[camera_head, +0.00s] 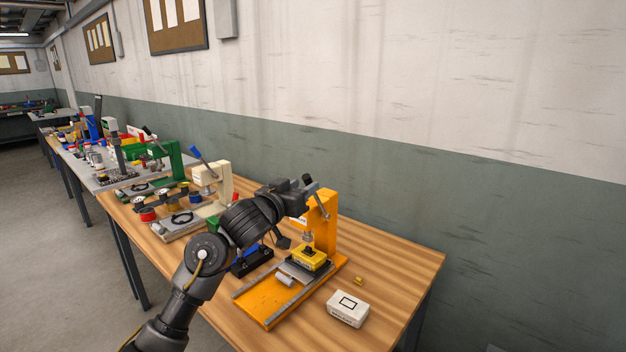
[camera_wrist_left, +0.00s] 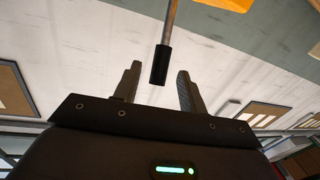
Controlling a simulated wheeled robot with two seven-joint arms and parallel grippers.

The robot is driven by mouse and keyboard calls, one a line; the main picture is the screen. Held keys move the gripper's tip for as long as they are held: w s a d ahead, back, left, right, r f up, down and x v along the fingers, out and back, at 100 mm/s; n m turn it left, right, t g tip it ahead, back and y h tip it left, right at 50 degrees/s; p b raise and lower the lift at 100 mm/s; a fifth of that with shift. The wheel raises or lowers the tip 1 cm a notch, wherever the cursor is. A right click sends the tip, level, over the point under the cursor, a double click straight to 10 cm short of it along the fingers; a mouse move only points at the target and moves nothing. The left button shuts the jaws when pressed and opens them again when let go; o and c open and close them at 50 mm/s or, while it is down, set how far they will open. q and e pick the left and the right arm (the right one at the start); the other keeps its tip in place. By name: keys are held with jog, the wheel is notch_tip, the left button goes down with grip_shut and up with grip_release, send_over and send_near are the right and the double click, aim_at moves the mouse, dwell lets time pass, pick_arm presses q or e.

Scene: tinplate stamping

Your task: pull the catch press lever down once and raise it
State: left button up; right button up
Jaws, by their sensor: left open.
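The catch press (camera_head: 322,222) is orange and stands on the wooden table with an orange base. Its lever (camera_head: 313,187) is a metal rod with a black grip, raised at the top left of the press. A yellow block (camera_head: 309,259) sits under the press head. My left gripper (camera_head: 301,190) is beside the lever's grip, high by the press. In the left wrist view my left gripper (camera_wrist_left: 157,88) is open, with the lever's black grip (camera_wrist_left: 160,65) between the fingertips and gaps on both sides. The right gripper is not in view.
A white box (camera_head: 348,309) and a small yellow piece (camera_head: 358,281) lie right of the press base. A cream press (camera_head: 222,182) and a green press (camera_head: 172,160) stand farther left. The wall is behind the table (camera_head: 405,265).

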aim_at(306, 184)
pick_arm(q)
jog(key=x, duration=0.4)
jog(key=shift+d+r+p, duration=0.1)
jog(key=shift+r+p, duration=0.05)
jog(key=shift+p, duration=0.15)
jog(key=shift+w+d, duration=0.2)
jog(key=shift+w, duration=0.4)
jog(key=shift+d, duration=0.1)
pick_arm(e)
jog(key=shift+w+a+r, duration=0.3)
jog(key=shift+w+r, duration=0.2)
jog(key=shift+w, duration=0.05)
pick_arm(q)
jog(key=shift+w, duration=0.1)
grip_shut()
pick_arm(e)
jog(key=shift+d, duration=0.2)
